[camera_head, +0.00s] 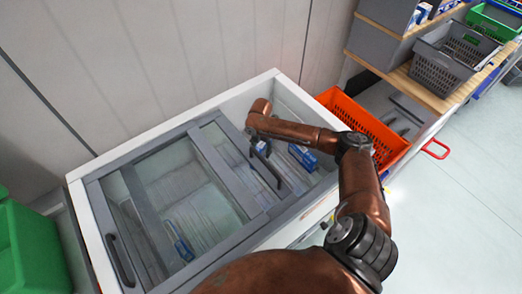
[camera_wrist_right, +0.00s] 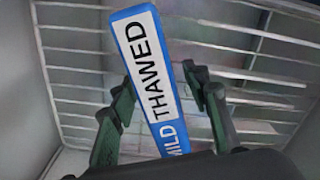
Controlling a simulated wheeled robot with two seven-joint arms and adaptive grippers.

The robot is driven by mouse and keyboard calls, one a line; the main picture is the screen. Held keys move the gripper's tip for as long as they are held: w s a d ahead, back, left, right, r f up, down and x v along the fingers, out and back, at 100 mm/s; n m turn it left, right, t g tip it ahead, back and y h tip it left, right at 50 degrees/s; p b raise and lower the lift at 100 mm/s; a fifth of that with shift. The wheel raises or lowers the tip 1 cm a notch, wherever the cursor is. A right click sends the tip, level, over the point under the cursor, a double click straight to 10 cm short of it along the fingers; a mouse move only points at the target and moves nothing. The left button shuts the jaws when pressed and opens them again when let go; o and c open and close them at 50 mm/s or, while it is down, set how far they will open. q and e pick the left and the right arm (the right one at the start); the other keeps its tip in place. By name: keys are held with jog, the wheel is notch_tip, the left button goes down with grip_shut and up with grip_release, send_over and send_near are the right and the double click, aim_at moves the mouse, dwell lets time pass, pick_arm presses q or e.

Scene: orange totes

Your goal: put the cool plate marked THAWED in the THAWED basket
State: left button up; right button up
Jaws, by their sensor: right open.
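In the right wrist view a long blue plate with a white label reading THAWED (camera_wrist_right: 150,62) lies over white wire bars. Lower on it, part of another word, MILD, shows. My right gripper (camera_wrist_right: 163,88) is open, with one finger on each side of the plate; I cannot tell whether they touch it. In the head view my right arm reaches into the open part of a white chest freezer (camera_head: 272,78), and its fingers are mostly hidden. No basket label is readable, so I cannot tell which is the THAWED basket. My left gripper is not in view.
Grey-framed glass lids (camera_head: 205,165) cover the freezer's left part. Another blue item (camera_head: 302,157) lies inside right of my gripper, and one (camera_head: 180,241) under the glass. An orange basket (camera_head: 392,140) stands right of the freezer. Grey (camera_head: 432,72) and green (camera_head: 487,20) baskets stand farther right.

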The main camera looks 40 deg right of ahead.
jog(key=shift+r, duration=0.1)
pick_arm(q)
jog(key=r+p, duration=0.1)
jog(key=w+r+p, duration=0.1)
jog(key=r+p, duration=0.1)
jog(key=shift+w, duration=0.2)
pick_arm(e)
notch_tip(320, 180, up, 12)
jog(key=shift+r, duration=0.1)
dwell(1.1)
